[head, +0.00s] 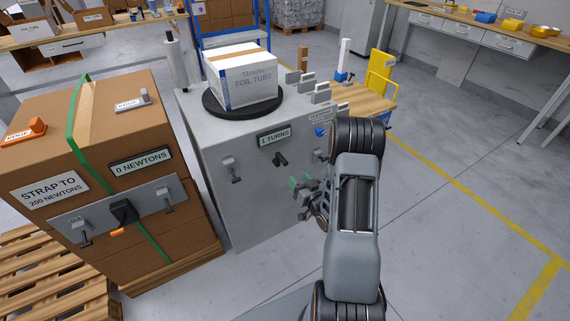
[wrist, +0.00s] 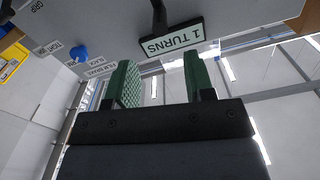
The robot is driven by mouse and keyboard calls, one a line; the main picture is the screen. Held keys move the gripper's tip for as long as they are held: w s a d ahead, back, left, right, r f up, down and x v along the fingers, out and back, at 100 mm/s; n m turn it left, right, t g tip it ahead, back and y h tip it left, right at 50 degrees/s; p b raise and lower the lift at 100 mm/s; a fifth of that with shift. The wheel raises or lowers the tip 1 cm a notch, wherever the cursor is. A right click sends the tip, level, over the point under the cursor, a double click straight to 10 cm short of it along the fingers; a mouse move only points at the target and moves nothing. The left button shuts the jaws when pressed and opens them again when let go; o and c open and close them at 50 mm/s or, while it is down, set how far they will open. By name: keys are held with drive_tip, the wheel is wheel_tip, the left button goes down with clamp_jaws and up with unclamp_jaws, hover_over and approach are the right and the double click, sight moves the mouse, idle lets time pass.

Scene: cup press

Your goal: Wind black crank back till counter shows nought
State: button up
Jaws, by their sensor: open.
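The black crank (head: 280,160) sticks out of the front of a grey cabinet (head: 238,205), just below the counter (head: 274,137), which reads 1 TURNS. In the wrist view, tilted and turned over, the crank (wrist: 158,18) shows at the top edge, partly cut off, beside the counter (wrist: 172,40). My gripper (head: 302,183) is open and empty, apart from the crank, below and right of it in the head view. Its green-padded fingers (wrist: 158,82) also show in the wrist view, with nothing between them.
A foil tubs box (head: 243,77) stands on the dark turntable (head: 213,105) atop the cabinet. A blue knob (head: 321,131) is right of the counter. A strapped brown carton (head: 85,155) with a counter at 0 NEWTONS stands left. Open floor lies to the right.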

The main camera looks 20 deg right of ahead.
sight(285, 162)
drive_tip(key=w, duration=0.7)
drive_tip(key=w+a, duration=0.1)
drive_tip(key=w, duration=0.2)
drive_tip(key=shift+w, duration=0.15)
drive_tip(key=shift+c, duration=0.2)
clamp_jaws()
